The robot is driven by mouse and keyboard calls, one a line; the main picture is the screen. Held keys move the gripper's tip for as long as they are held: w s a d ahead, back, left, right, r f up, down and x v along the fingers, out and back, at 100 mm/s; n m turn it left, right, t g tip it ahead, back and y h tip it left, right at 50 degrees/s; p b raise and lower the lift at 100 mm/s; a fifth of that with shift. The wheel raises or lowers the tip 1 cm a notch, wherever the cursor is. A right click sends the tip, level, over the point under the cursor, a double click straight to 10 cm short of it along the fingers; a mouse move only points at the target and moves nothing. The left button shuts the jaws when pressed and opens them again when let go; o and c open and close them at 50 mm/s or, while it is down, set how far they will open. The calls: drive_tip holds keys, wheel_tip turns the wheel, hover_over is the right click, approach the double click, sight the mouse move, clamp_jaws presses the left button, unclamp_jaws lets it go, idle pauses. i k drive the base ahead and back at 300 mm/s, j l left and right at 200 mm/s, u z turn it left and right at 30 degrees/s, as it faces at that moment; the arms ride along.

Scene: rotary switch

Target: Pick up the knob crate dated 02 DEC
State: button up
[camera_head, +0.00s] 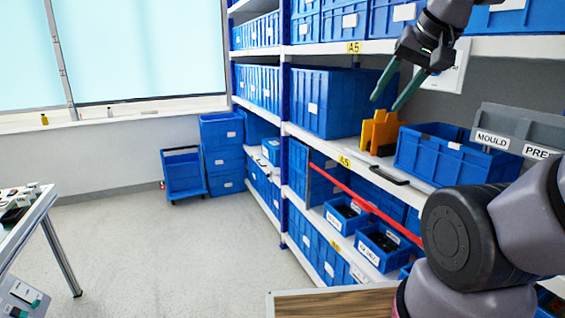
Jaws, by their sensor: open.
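No label that I can read says 02 DEC, so I cannot tell which crate is the knob crate. Two small open blue crates with white labels stand on the lower shelf: a left one (338,222) and a right one (372,257). Both hold dark contents, and their label text is too small to read surely. My gripper (385,103) is open and empty, its two green fingers pointing down, in front of the upper shelving at the right. It appears above an orange object (380,131) and well above both small crates.
A red bar (365,203) slants across the front of the lower bay. A blue cart (184,174) and stacked bins (222,155) stand behind. The floor (180,250) at left is clear.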

sight(387, 251)
drive_tip(key=z, duration=0.65)
